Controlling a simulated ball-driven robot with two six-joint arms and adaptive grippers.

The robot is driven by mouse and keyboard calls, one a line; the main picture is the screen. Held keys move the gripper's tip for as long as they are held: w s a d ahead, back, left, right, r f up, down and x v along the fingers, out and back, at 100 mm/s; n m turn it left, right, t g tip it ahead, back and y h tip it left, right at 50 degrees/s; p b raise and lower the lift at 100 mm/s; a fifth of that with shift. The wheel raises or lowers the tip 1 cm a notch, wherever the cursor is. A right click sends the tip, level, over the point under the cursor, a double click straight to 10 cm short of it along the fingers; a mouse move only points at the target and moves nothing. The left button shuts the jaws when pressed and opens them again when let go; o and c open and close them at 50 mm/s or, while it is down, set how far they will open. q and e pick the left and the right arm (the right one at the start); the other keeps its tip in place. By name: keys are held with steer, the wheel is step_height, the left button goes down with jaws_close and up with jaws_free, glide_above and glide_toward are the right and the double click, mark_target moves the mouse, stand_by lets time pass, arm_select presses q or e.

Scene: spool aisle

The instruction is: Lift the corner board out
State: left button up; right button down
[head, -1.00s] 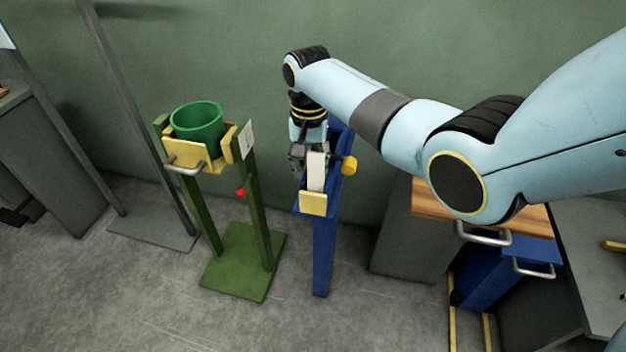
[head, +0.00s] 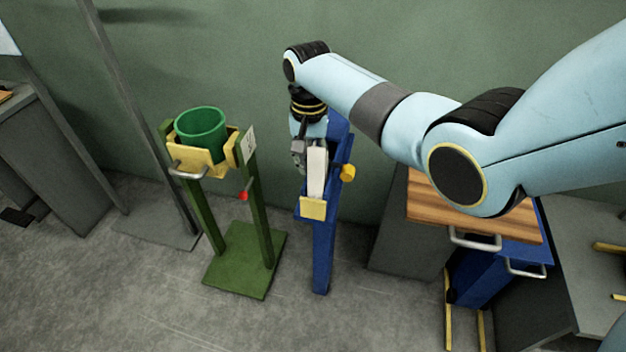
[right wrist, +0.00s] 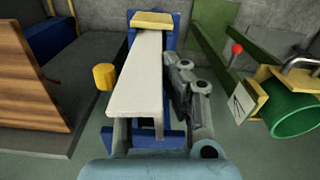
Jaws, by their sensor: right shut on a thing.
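The corner board (head: 317,172) is a white, angled strip standing in the blue stand (head: 323,255). Its long pale face (right wrist: 146,75) fills the middle of the right wrist view, with its far end at the yellow block (right wrist: 151,19) of the stand. My right gripper (head: 310,154) is shut on the corner board at its upper part. In the right wrist view one dark finger (right wrist: 181,85) lies along the board's right side; the other finger is hidden by the board. Whether the board's lower end is clear of the stand cannot be told. My left gripper is not in view.
A yellow knob (head: 347,172) sticks out on the stand's right. A green stand (head: 257,215) with a green bucket (head: 201,127) is to the left. A grey pole (head: 146,120) rises behind it. A wood-topped cabinet (head: 470,210) is to the right. Floor in front is open.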

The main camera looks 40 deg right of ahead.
step_height(320, 180, up, 2)
steer(key=shift+r+p, duration=0.2)
steer(key=shift+p, duration=0.8)
steer(key=shift+r+p, duration=1.2)
steer(key=shift+r, duration=1.65)
